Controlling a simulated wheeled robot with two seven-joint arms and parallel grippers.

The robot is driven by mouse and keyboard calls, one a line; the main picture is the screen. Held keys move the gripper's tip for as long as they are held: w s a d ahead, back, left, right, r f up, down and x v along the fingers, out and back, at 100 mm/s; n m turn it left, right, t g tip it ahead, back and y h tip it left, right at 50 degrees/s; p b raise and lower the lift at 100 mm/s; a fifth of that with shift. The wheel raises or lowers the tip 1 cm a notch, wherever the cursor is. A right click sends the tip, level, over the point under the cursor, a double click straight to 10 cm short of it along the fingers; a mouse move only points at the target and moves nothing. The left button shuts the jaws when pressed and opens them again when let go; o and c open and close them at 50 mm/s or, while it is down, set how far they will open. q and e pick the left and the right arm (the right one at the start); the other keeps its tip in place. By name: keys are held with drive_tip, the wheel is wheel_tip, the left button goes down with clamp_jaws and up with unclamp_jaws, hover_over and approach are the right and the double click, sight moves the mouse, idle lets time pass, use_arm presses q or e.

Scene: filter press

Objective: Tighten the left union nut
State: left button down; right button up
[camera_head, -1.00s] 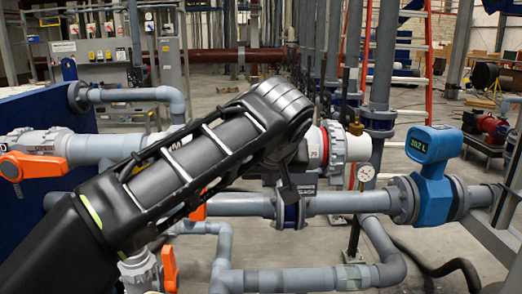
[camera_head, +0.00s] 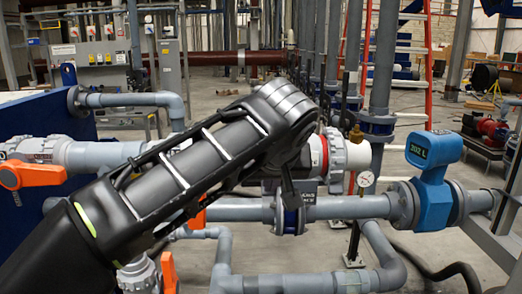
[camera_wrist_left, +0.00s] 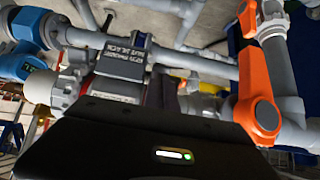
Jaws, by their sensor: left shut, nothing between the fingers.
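A white ribbed union nut (camera_head: 337,150) with a red ring at its left sits on the pipe just right of my left wrist. It also shows at the left of the left wrist view (camera_wrist_left: 66,92). Another grey-white union fitting (camera_head: 42,150) is at the far left, by an orange valve handle (camera_head: 30,174). I cannot tell whether a further nut is hidden behind my arm. My left gripper (camera_head: 290,192) is shut and empty, pointing down and mostly hidden by the wrist. Contact with any nut cannot be seen. My right gripper is out of view.
A large orange handle (camera_wrist_left: 256,90) stands close to my left gripper's right side in the wrist view. Grey pipes (camera_head: 300,282) cross below.

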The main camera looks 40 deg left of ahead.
use_arm(q)
drive_tip(key=p+v, duration=0.1)
drive_tip(key=v, duration=0.4)
drive_tip(key=shift+w+a+r+p, duration=0.15)
drive_tip(key=shift+w+r+p, duration=0.05)
drive_tip(key=shift+r+p, duration=0.15)
